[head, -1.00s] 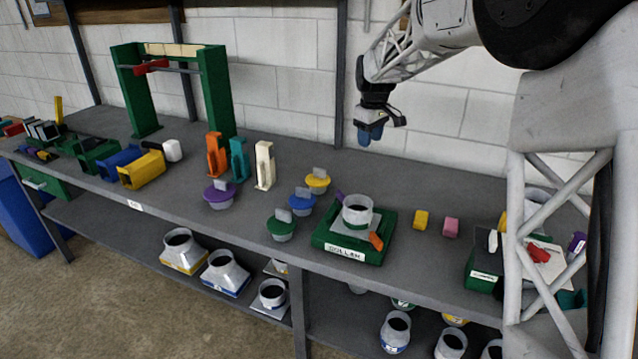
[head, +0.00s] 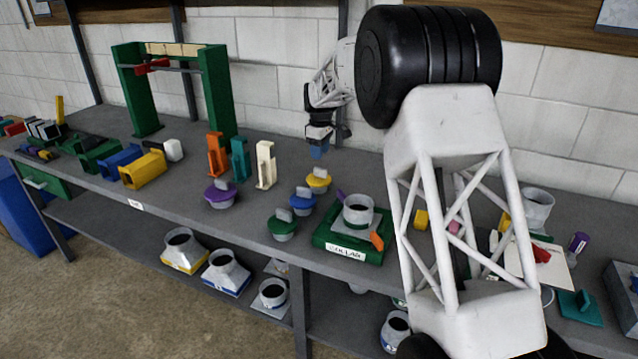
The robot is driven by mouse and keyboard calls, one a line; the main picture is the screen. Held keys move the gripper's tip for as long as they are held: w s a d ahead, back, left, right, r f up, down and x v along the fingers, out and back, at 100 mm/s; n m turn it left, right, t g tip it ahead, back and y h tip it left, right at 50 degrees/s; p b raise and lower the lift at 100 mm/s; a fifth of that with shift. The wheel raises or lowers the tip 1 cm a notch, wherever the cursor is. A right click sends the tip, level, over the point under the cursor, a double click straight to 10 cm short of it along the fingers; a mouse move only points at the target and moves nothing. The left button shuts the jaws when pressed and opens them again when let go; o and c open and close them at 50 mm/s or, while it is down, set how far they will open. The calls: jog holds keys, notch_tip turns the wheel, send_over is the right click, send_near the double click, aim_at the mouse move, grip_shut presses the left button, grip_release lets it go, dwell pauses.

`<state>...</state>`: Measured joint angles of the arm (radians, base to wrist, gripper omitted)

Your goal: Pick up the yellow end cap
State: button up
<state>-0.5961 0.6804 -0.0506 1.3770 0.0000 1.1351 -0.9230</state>
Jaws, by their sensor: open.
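The yellow end cap (head: 318,179) is a round cap with a grey upright tab. It sits on the bench behind the blue end cap (head: 302,202) and left of the collar fixture. My gripper (head: 319,152), with blue fingertips, points down and shows just above the yellow end cap in the picture. It is open and apart from the cap; how high or how far behind it is, I cannot tell exactly. No cap is seen between the fingers, which are small in this view.
A green end cap (head: 283,225) and a purple end cap (head: 221,194) stand nearby. A cream bracket (head: 265,165) stands to the left. The green collar fixture (head: 325,238) holds a grey collar to the right. My arm hides part of the bench's right side.

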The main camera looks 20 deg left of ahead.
aim_at(320, 169)
jog(key=shift+f, duration=1.3)
jog(key=shift+f, duration=2.6)
grip_shut()
